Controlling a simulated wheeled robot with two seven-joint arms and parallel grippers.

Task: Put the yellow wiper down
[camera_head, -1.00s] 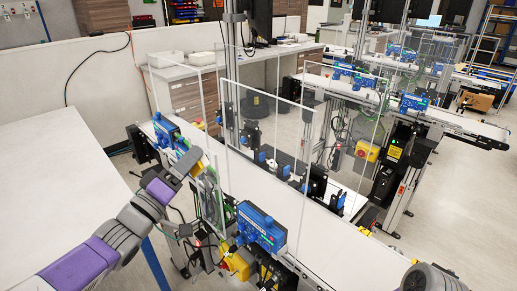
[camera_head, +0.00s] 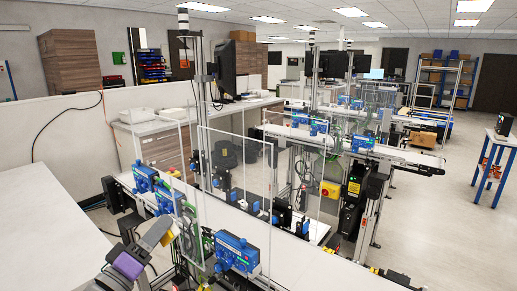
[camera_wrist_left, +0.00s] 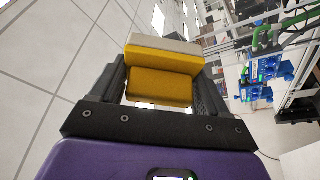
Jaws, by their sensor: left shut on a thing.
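The yellow wiper (camera_wrist_left: 160,86) is a yellow block with a pale strip along its far edge. It fills the space between the two dark fingers of my left gripper (camera_wrist_left: 160,98) in the left wrist view. My left gripper is shut on it and holds it in the air. In the head view the left gripper (camera_head: 152,235) is at the lower left, in front of the near conveyor, with a bit of the wiper (camera_head: 167,238) showing at its tip. My right gripper is not in view.
The near conveyor (camera_head: 330,268) runs from left to lower right, with clear upright panels and blue devices (camera_head: 237,252) along it. A white table (camera_head: 40,225) at the left is bare. A second conveyor (camera_head: 400,155) stands behind. Open floor (camera_head: 440,225) lies at right.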

